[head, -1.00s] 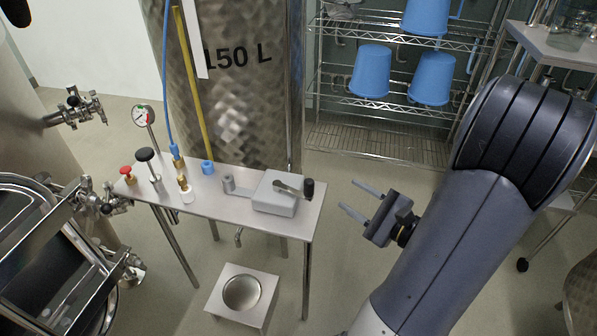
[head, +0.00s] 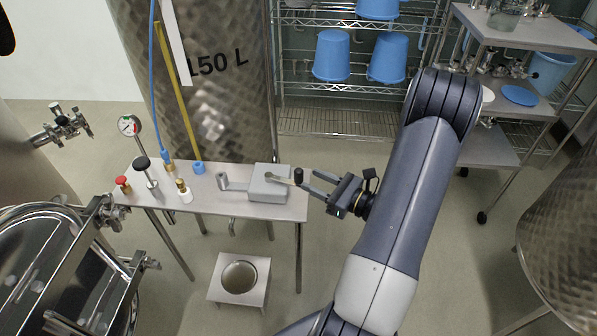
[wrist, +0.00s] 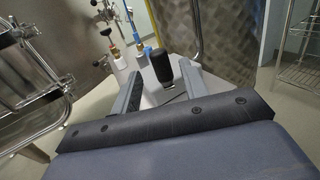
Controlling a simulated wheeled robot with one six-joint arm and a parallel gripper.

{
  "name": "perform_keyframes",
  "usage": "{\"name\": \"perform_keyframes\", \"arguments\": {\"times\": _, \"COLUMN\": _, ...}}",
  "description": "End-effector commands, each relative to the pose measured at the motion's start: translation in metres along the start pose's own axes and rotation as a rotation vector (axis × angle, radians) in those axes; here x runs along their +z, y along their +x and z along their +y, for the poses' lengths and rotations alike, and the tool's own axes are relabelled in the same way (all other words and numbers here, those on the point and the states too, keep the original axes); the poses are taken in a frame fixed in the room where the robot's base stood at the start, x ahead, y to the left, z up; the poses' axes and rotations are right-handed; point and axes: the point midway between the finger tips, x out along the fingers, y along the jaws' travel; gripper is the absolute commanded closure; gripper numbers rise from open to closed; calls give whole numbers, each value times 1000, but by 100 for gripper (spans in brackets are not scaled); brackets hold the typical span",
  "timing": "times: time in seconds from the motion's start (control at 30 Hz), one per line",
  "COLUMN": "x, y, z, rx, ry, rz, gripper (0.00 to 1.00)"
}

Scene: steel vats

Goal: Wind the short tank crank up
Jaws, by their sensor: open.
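The short tank crank is on a grey box (head: 268,184) at the right end of the small steel table. Its metal arm (head: 281,179) points right and ends in an upright black knob (head: 298,175). My gripper (head: 308,183) is open, its two fingers pointing left at the knob. In the wrist view the black knob (wrist: 162,66) stands between and just beyond the open fingers (wrist: 158,84). I cannot tell whether either finger touches it. The crank arm is mostly hidden in the wrist view.
The steel table (head: 228,202) also holds a red knob (head: 122,183), a black-topped plunger (head: 145,170) and a gauge (head: 129,126). A 150 L vat (head: 215,75) stands behind. A wire rack (head: 330,122) with blue buckets is at the back.

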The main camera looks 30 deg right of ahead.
Motion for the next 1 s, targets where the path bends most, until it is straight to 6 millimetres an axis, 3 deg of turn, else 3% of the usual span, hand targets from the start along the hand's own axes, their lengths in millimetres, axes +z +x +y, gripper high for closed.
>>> {"name": "perform_keyframes", "arguments": {"times": 0.2, "x": 1, "y": 34, "z": 2, "rx": 4, "ry": 0, "rz": 1, "gripper": 58}}
{"name": "perform_keyframes", "arguments": {"times": 0.4, "x": 0, "y": 52, "z": 0, "rx": 1, "ry": -1, "rz": 1, "gripper": 58}}
{"name": "perform_keyframes", "arguments": {"times": 0.8, "x": 0, "y": 56, "z": 0, "rx": -2, "ry": -1, "rz": 1, "gripper": 59}}
{"name": "perform_keyframes", "arguments": {"times": 1.0, "x": 0, "y": 56, "z": 0, "rx": -1, "ry": -1, "rz": 0, "gripper": 75}}
